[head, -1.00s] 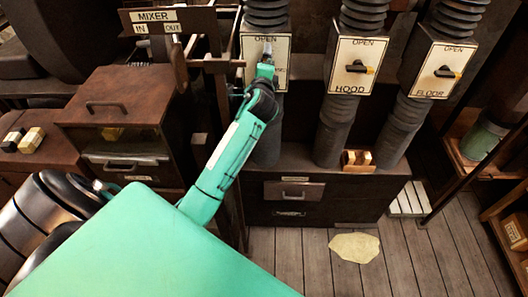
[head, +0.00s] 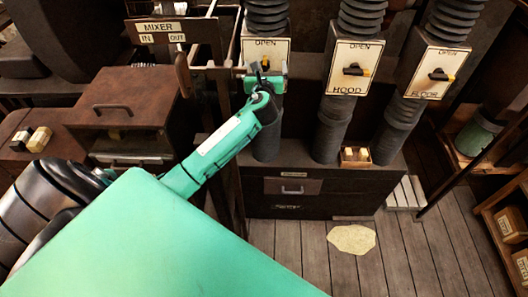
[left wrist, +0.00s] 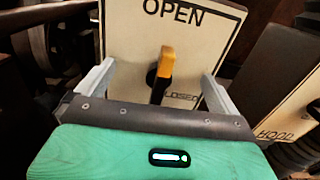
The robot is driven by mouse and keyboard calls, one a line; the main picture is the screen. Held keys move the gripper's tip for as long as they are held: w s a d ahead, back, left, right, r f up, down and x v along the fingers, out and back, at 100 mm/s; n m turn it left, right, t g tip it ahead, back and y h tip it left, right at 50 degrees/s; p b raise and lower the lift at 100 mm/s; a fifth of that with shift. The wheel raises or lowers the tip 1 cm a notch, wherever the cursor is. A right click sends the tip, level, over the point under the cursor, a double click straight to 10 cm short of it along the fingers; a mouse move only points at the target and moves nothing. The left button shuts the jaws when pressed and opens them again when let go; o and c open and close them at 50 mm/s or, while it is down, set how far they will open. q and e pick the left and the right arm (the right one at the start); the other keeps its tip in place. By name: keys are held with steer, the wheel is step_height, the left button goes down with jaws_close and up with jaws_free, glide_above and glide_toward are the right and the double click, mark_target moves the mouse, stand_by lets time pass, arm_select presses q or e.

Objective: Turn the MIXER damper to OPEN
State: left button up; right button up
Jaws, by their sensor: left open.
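The left damper plate (head: 253,50) is cream with OPEN at its top; my left gripper hides its lower part and name in the head view. In the left wrist view the plate (left wrist: 190,35) shows OPEN above and CLOSED at the lower right. Its black handle with a yellow end (left wrist: 166,62) stands nearly upright, yellow end up toward OPEN. My left gripper (head: 262,72) is open in front of this plate. In the left wrist view its two fingers (left wrist: 155,82) are spread on either side of the handle, with gaps both sides. My right gripper is not in view.
The HOOD plate (head: 351,70) and FLOOR plate (head: 436,72) stand to the right, their handles roughly level. A MIXER sign (head: 160,28) marked IN and OUT is at the left, beside an upright brown handle (head: 183,75).

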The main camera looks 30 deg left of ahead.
arm_select(q)
steer(key=b+v, duration=0.4)
steer(key=v, duration=1)
step_height(320, 180, down, 31)
steer(key=n+g+h, duration=0.4)
steer(key=n, duration=0.1)
steer(key=shift+d+n+g, duration=0.2)
steer(key=shift+n+g, duration=0.2)
steer(key=shift+f, duration=0.1)
